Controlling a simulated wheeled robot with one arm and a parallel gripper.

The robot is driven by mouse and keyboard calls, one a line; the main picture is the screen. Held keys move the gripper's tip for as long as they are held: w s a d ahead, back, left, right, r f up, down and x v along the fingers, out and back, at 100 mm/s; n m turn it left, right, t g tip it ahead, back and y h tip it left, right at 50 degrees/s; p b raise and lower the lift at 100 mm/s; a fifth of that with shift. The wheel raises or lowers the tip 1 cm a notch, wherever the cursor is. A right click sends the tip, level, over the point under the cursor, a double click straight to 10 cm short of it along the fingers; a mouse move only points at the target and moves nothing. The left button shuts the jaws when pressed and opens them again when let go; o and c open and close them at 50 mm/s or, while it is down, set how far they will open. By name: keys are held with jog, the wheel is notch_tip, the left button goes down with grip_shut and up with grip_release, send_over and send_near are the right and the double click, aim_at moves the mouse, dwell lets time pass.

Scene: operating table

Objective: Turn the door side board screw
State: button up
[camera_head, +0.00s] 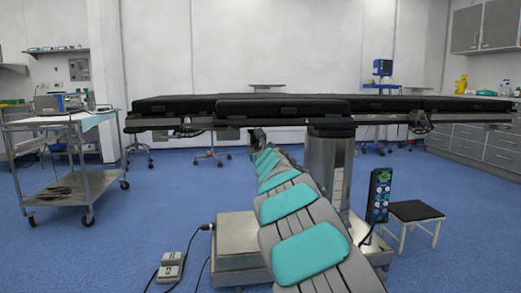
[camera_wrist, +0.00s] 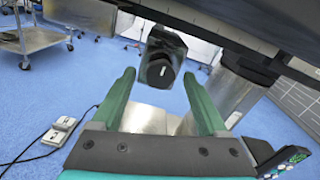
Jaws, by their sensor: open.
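A black knob-like screw (camera_wrist: 160,70) with a small white mark on its end face hangs under the table edge in the wrist view. My gripper (camera_wrist: 158,76) has two green fingers. They are open, one on the left and one on the right of the knob in the picture, and the knob appears ahead of or between the tips. I cannot tell how far away it is; no contact shows. The operating table (camera_head: 290,106) spans the head view. My arm reaches under its near edge there, and its end is small and partly hidden.
The table column (camera_head: 325,165) stands just right of my arm. A hand control (camera_head: 379,195) and a stool (camera_head: 415,211) are at right. A metal trolley (camera_head: 62,129) stands at left. A foot pedal (camera_head: 170,267) with cables lies on the floor.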

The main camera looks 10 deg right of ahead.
jog(key=shift+w, duration=0.15)
grip_shut()
dwell(0.6)
